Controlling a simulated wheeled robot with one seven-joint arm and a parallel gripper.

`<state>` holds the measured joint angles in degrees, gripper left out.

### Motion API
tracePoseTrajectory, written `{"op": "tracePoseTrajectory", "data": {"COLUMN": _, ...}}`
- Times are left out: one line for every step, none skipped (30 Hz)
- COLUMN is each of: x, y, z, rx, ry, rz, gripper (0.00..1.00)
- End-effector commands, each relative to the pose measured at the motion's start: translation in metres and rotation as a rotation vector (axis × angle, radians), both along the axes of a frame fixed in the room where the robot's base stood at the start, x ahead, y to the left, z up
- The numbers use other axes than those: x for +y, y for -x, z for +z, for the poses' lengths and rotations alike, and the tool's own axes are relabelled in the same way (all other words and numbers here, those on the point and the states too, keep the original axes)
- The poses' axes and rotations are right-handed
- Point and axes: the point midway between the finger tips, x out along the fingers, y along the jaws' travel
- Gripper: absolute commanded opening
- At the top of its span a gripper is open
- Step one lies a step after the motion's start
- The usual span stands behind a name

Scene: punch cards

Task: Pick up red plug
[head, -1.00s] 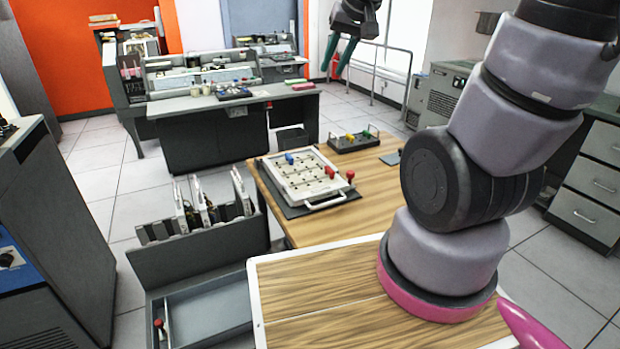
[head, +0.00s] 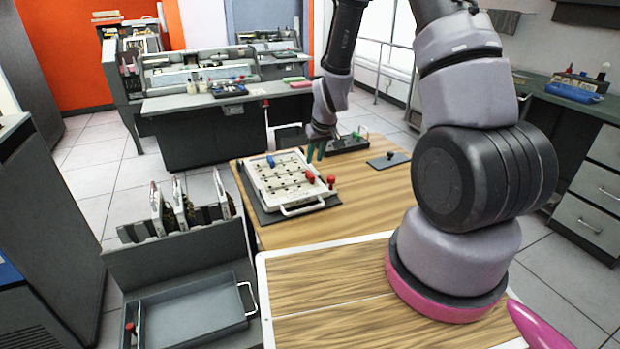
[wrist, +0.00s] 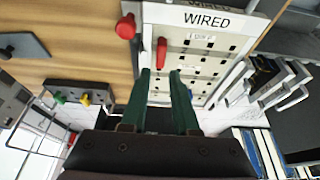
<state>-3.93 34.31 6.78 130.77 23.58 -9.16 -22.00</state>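Two red plugs stand by the right edge of the white plugboard (head: 262,192). The inner red plug (head: 310,176) is upright on the board, and the outer red plug (head: 331,181) is at its edge. My gripper (head: 316,153) is above the board's far right side, its green fingers pointing down. In the wrist view my gripper (wrist: 160,74) is open and empty. There the inner red plug (wrist: 161,54) lies just beyond the fingertips, in line with the gap. The outer red plug (wrist: 126,26) is left of the fingers.
A blue plug (head: 270,161) is on the board's far left. A black holder (head: 347,145) with yellow and green plugs stands behind my gripper, and a dark plate (head: 388,160) lies to the right. A grey rack (head: 180,238) of cards stands at left.

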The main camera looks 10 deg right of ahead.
Motion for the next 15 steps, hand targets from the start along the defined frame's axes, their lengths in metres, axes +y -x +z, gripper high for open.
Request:
{"op": "tracePoseTrajectory", "data": {"x": 0.0, "y": -0.003, "z": -0.008, "rx": 0.003, "ry": 0.0, "rz": -0.002, "gripper": 0.29}}
{"op": "tracePoseTrajectory", "data": {"x": 0.0, "y": -0.004, "z": -0.012, "rx": 0.003, "ry": -0.001, "rz": -0.003, "gripper": 0.29}}
{"op": "tracePoseTrajectory", "data": {"x": 0.001, "y": -0.007, "z": -0.017, "rx": 0.002, "ry": -0.001, "rz": -0.003, "gripper": 0.29}}
{"op": "tracePoseTrajectory", "data": {"x": 0.001, "y": -0.008, "z": -0.02, "rx": 0.002, "ry": -0.001, "rz": -0.003, "gripper": 0.29}}
{"op": "tracePoseTrajectory", "data": {"x": 0.001, "y": -0.009, "z": -0.022, "rx": 0.002, "ry": -0.001, "rz": -0.003, "gripper": 0.29}}
{"op": "tracePoseTrajectory", "data": {"x": 0.001, "y": -0.01, "z": -0.025, "rx": 0.001, "ry": -0.001, "rz": -0.003, "gripper": 0.29}}
{"op": "tracePoseTrajectory", "data": {"x": 0.002, "y": -0.01, "z": -0.026, "rx": 0.001, "ry": -0.001, "rz": -0.003, "gripper": 0.29}}
{"op": "tracePoseTrajectory", "data": {"x": 0.002, "y": -0.011, "z": -0.027, "rx": 0.001, "ry": -0.001, "rz": -0.003, "gripper": 0.29}}
{"op": "tracePoseTrajectory", "data": {"x": 0.002, "y": -0.012, "z": -0.029, "rx": 0.001, "ry": -0.001, "rz": -0.003, "gripper": 0.29}}
{"op": "tracePoseTrajectory", "data": {"x": 0.002, "y": -0.013, "z": -0.032, "rx": 0.001, "ry": -0.001, "rz": -0.003, "gripper": 0.29}}
{"op": "tracePoseTrajectory", "data": {"x": 0.003, "y": -0.014, "z": -0.035, "rx": 0.002, "ry": -0.001, "rz": -0.001, "gripper": 0.29}}
{"op": "tracePoseTrajectory", "data": {"x": 0.003, "y": -0.015, "z": -0.04, "rx": 0.001, "ry": -0.001, "rz": -0.001, "gripper": 0.29}}
{"op": "tracePoseTrajectory", "data": {"x": 0.004, "y": -0.017, "z": -0.045, "rx": 0.003, "ry": -0.001, "rz": -0.002, "gripper": 0.29}}
{"op": "tracePoseTrajectory", "data": {"x": 0.004, "y": -0.018, "z": -0.049, "rx": 0.003, "ry": -0.002, "rz": -0.003, "gripper": 0.29}}
{"op": "tracePoseTrajectory", "data": {"x": 0.005, "y": -0.021, "z": -0.055, "rx": 0.003, "ry": -0.002, "rz": -0.003, "gripper": 0.29}}
